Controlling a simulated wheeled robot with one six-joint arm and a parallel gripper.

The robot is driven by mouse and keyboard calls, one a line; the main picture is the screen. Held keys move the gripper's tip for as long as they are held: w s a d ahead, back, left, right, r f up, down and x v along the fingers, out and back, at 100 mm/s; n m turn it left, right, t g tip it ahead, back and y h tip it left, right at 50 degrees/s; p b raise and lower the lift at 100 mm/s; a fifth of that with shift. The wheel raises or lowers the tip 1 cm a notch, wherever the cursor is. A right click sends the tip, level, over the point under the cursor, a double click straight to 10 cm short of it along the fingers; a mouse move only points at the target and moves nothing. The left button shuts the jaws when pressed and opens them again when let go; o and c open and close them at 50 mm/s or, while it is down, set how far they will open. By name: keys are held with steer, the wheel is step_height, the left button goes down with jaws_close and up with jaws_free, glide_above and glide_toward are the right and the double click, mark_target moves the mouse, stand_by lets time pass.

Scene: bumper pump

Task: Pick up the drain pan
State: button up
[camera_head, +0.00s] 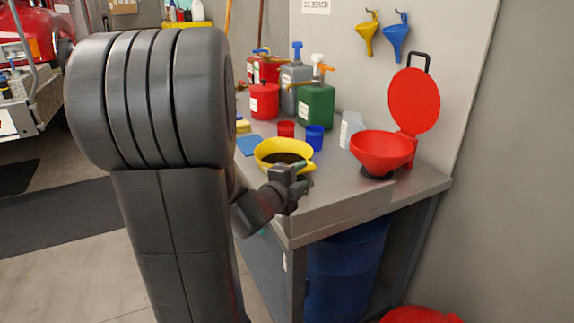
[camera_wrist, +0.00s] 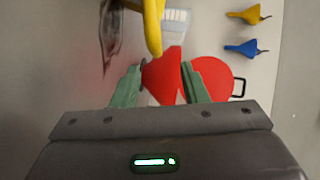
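The drain pan is a yellow round pan (camera_head: 268,148) with dark liquid inside, resting on the grey workbench near its front edge. My gripper (camera_head: 298,172) is at the pan's near right side, at about rim height, partly covering it in the head view. In the wrist view my gripper (camera_wrist: 163,65) has its two greenish fingers spread, with nothing clasped between them. A yellow part of the pan (camera_wrist: 152,25) shows just beyond the fingertips. I cannot tell whether a finger touches it.
A large red funnel with a raised lid (camera_head: 381,150) stands right of the pan. Red (camera_head: 286,129) and blue (camera_head: 315,137) cups and a clear bottle (camera_head: 350,128) stand behind it. Several cans line the back. A blue drum (camera_head: 345,265) is under the workbench (camera_head: 425,178).

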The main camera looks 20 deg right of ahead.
mark_target(307, 171)
steer(key=shift+x, duration=0.85)
steer(key=x, duration=0.5)
steer(key=shift+w+a+f+b, duration=0.15)
steer(key=shift+w+f+b, duration=0.05)
steer(key=shift+f+b, duration=0.1)
jaws_close()
